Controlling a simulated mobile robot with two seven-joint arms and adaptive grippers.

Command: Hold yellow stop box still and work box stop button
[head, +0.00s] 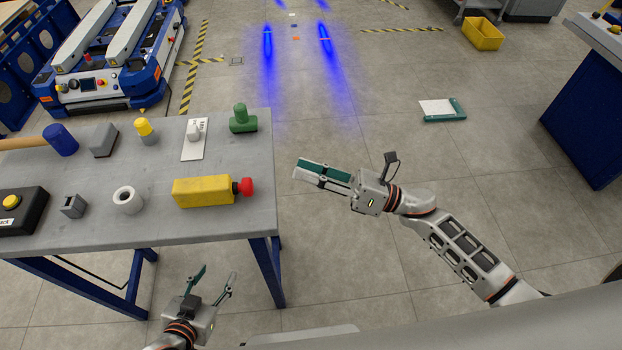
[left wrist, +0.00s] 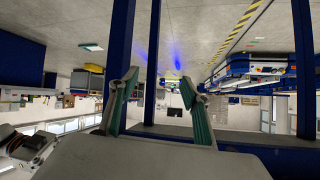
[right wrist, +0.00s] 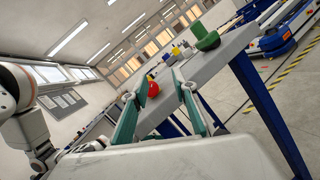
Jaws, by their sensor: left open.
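The yellow stop box (head: 203,191) lies on the grey table near its right front corner. Its red mushroom button (head: 245,187) is on the box's right end, pointing right toward the table edge. The button also shows in the right wrist view (right wrist: 153,89), between my right fingers. My right gripper (head: 300,172) is open and empty, right of the table edge and apart from the button. My left gripper (head: 218,272) is open and empty, in front of the table and lower in the picture than the box. The left wrist view shows its spread fingers (left wrist: 160,78) and table legs, not the box.
On the grey table (head: 160,225) stand a white ring (head: 127,200), a green knobbed piece (head: 243,118), a white plate with a switch (head: 194,140), a blue-headed mallet (head: 60,140) and a black box with a yellow button (head: 22,210).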

